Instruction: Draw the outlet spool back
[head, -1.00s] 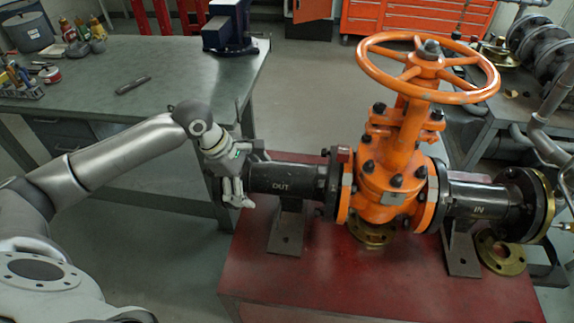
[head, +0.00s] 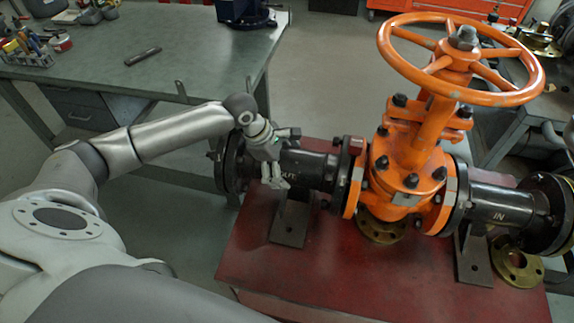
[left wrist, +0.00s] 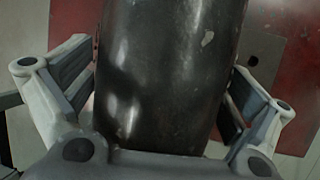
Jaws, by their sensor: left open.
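The black outlet spool (head: 312,168) lies level on a stand, left of the orange gate valve (head: 400,165). Its right flange sits against the valve's orange flange; I cannot tell if there is a gap. A gap shows beside the right finger; contact at the left finger is unclear. My right gripper is not in view.
The red bench top (head: 350,262) carries the valve, spool stands and brass flange rings (head: 518,262). The black inlet spool (head: 498,205) is right of the valve. A grey worktable (head: 185,75) with tools stands behind my left arm. Open floor lies between the tables.

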